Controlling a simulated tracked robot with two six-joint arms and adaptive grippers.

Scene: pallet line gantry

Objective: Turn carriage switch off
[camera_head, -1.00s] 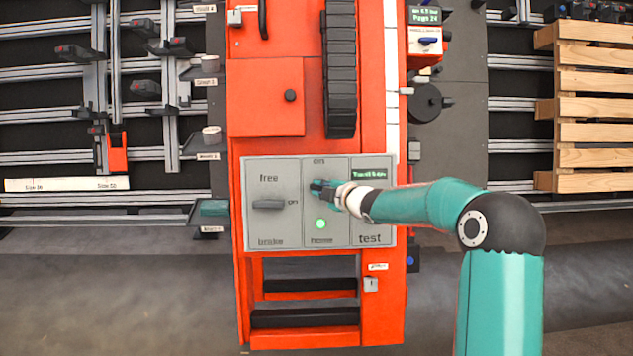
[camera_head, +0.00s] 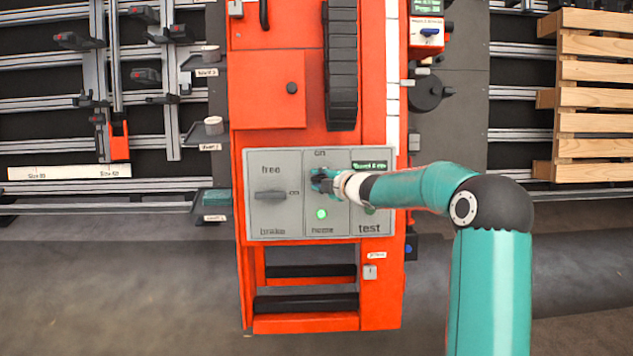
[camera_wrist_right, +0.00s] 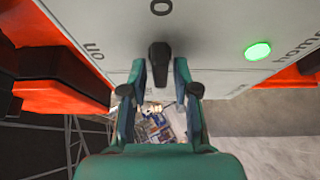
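The grey control panel (camera_head: 262,220) is on the front of the orange machine. Its middle column reads "on" at the top and "home" below, with a lit green light (camera_head: 321,214). My right gripper (camera_head: 318,180) is in front of this column and hides the switch in the head view. In the right wrist view, the black switch knob (camera_wrist_right: 160,60) stands out from the panel between the two fingers of my right gripper (camera_wrist_right: 161,80). The fingers are open, with a gap on each side of the knob. The left gripper is out of view.
A second dark handle (camera_head: 270,195) is in the panel's left column, between "free" and "brake". Black rungs (camera_head: 306,303) are below the panel. Shelf rails stand on the left, and a wooden pallet (camera_head: 597,95) on the right.

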